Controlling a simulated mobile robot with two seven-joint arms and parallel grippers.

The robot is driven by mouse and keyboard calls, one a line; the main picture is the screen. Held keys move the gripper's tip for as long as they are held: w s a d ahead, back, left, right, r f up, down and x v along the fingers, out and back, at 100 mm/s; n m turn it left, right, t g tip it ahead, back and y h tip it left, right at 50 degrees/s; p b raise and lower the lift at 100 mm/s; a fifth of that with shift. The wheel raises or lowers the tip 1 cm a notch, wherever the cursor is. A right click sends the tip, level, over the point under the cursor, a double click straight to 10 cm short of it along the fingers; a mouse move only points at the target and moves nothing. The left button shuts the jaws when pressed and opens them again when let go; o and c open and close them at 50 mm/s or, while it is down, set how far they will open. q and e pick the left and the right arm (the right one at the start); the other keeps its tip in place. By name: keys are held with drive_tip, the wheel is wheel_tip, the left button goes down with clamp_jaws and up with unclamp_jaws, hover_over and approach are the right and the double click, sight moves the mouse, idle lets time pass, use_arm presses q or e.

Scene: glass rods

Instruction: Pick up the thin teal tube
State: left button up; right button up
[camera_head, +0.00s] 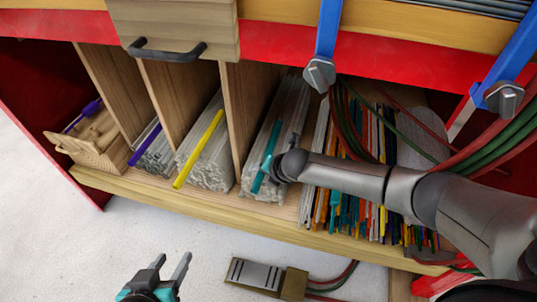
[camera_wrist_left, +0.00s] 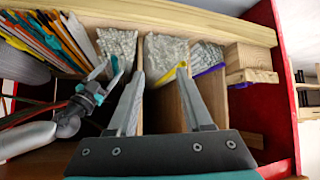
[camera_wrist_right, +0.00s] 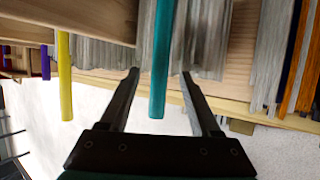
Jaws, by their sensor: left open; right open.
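The thin teal tube (camera_head: 267,155) lies on a bundle of clear glass rods (camera_head: 290,110), its near end sticking out past the bundle. In the right wrist view the tube (camera_wrist_right: 161,60) runs between the fingers of my open right gripper (camera_wrist_right: 160,74), with a visible gap on both sides. In the head view my right arm reaches in from the right and ends beside the tube; the fingers are hard to make out there. My left gripper (camera_head: 170,268) is open and empty, in front of the shelf and apart from everything.
Wooden dividers (camera_head: 235,100) separate the compartments. A yellow tube (camera_head: 199,148) and a purple tube (camera_head: 146,144) lie on other rod bundles to the left. Coloured rods (camera_head: 350,190) fill the compartment on the right. A wooden lip (camera_head: 190,205) runs along the front. Cables hang at the right.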

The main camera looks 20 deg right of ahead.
drive_tip(key=shift+w+f, duration=0.25)
drive_tip(key=shift+f, duration=0.1)
clamp_jaws()
idle(0.6)
